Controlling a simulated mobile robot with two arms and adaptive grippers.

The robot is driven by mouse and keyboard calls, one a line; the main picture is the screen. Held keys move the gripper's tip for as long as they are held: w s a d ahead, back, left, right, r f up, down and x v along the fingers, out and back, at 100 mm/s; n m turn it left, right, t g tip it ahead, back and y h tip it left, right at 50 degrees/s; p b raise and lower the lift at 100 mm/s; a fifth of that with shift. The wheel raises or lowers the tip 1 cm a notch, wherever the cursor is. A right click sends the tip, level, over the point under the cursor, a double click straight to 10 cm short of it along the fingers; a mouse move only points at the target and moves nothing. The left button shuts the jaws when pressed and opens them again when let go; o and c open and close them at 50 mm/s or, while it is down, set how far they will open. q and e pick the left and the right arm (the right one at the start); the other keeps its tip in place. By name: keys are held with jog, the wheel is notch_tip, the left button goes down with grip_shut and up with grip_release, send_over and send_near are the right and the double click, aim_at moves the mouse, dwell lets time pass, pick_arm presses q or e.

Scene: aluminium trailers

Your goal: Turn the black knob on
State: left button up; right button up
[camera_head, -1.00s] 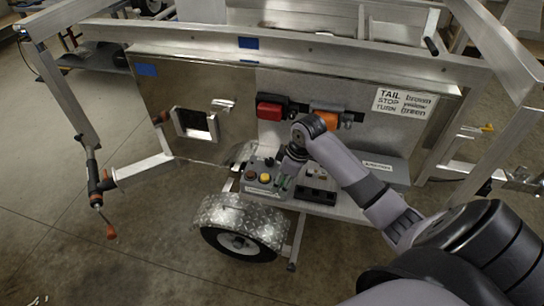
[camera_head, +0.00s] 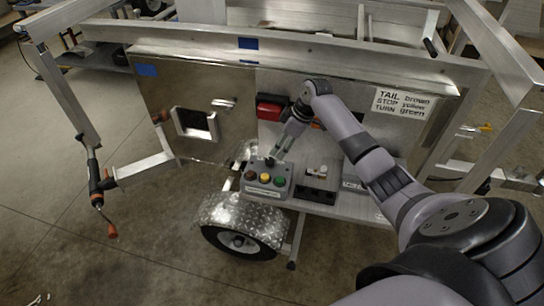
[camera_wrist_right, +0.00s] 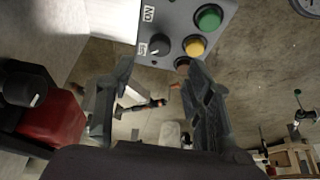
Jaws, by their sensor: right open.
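In the head view the grey control box (camera_head: 262,191) stands on the ledge above the wheel, and the knob is hard to tell from my fingers. My right gripper (camera_head: 276,157) is over the back of the box. It is open and empty, and its fingers (camera_wrist_right: 153,80) show apart, below the knob in the wrist view. My left gripper is out of view.
A black socket block (camera_head: 316,194) stands right of the box. A red lamp (camera_head: 269,111) is on the panel behind, close to my right wrist. A diamond-plate fender (camera_head: 240,222) is below. Open concrete floor (camera_head: 120,262) lies front left.

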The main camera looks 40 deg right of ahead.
aim_at(270, 160)
jog(key=x, duration=0.8)
grip_shut()
dwell(0.5)
